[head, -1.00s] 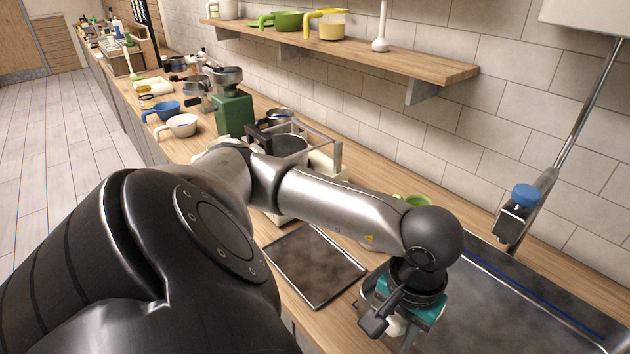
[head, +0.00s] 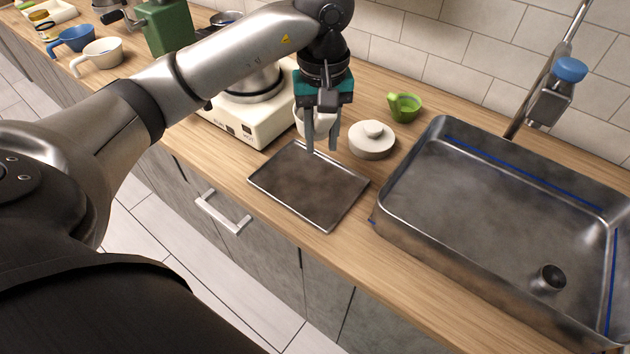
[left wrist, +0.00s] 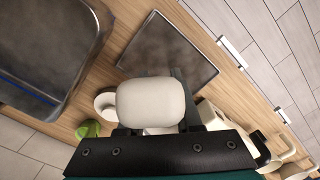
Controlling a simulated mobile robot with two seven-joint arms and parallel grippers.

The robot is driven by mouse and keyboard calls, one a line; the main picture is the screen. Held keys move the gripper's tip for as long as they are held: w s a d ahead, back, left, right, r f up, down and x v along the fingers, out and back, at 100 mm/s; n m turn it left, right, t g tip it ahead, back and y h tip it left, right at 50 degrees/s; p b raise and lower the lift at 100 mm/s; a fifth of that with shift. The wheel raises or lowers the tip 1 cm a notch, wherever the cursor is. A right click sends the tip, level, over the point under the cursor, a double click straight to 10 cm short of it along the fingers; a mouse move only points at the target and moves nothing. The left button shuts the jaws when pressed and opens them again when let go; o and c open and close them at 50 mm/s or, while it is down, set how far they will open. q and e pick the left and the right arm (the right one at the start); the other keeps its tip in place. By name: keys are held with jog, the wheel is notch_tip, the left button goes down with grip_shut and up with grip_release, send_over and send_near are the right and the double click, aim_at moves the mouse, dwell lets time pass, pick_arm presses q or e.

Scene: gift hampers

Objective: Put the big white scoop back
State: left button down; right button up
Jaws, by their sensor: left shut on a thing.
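My left gripper (head: 321,145) points down above the far edge of the dark metal tray (head: 290,195). It is shut on a white, rounded scoop (head: 316,124), which I take to be the big white scoop. The fingers partly hide it in the head view. In the left wrist view the scoop (left wrist: 150,103) fills the middle, in front of the tray (left wrist: 166,55); its handle is hidden. Another white scoop with a handle (head: 100,53) stands on the counter at upper left, beside a blue scoop (head: 75,38). My right gripper is not in view.
A white appliance (head: 250,122) is on the left. The metal sink (head: 480,200) is at right, with a faucet (head: 553,90) behind it. The tray is empty.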

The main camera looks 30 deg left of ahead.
pick_arm(q)
notch_tip(320, 180, down, 9)
jog(key=shift+f, duration=2.6)
jog(key=shift+a+b, duration=0.1)
jog(key=shift+b, duration=0.2)
jog(key=c, duration=1.1)
grip_release()
jog(key=shift+f, duration=0.15)
jog(key=o, duration=0.5)
jog(key=shift+r, duration=0.2)
jog(key=shift+r, duration=0.35)
notch_tip(320, 180, up, 11)
jog(key=shift+r, duration=0.2)
